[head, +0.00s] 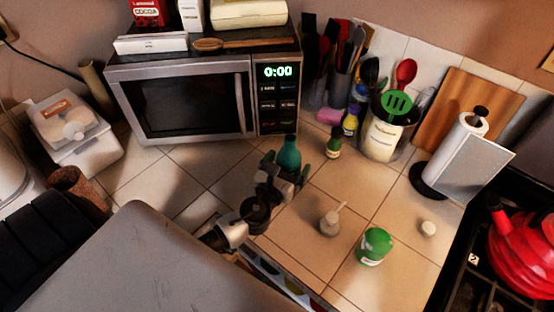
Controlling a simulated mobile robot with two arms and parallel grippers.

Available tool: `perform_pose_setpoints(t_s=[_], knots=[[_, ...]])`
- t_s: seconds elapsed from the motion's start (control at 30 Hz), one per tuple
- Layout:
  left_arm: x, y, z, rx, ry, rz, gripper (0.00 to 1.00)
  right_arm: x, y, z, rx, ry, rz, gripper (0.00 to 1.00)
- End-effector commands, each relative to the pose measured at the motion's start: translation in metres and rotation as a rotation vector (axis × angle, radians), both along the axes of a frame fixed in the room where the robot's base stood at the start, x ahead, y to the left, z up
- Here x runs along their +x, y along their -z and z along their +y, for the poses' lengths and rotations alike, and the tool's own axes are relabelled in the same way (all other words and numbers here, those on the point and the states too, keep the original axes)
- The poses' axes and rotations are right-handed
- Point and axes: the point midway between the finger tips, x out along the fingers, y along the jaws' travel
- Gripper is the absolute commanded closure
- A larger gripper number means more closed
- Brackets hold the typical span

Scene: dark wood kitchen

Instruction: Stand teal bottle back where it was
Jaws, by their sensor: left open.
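The teal bottle (289,155) stands upright on the tiled counter, in front of the microwave's right side. Its lower part is hidden behind my left gripper (286,171). My left gripper is open, with a finger to each side of the bottle as seen from here. I cannot tell whether either finger touches it. My right gripper is not in the head view.
The microwave (190,100) stands behind. A small dark green bottle (334,143) and a utensil crock (383,136) are to the right. Tiles left of the bottle are clear.

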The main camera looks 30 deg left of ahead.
Motion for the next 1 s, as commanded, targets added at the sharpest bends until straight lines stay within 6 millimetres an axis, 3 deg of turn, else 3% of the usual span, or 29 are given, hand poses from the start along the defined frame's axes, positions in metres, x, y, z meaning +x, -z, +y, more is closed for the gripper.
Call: perform_pose_setpoints(t_s=[0.3,0.5,0.7,1.0], knots=[[-0.069,0.005,-0.005,0.001,0.001,0.004,0.06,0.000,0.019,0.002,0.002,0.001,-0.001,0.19],[-0.100,0.004,-0.007,0.000,0.001,0.003,0.06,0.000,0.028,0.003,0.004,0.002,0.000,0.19],[-0.111,0.001,-0.008,0.000,-0.001,0.001,0.06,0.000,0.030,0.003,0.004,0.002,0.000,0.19],[-0.111,0.000,-0.008,0.000,0.000,0.000,0.06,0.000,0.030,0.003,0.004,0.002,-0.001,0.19]])
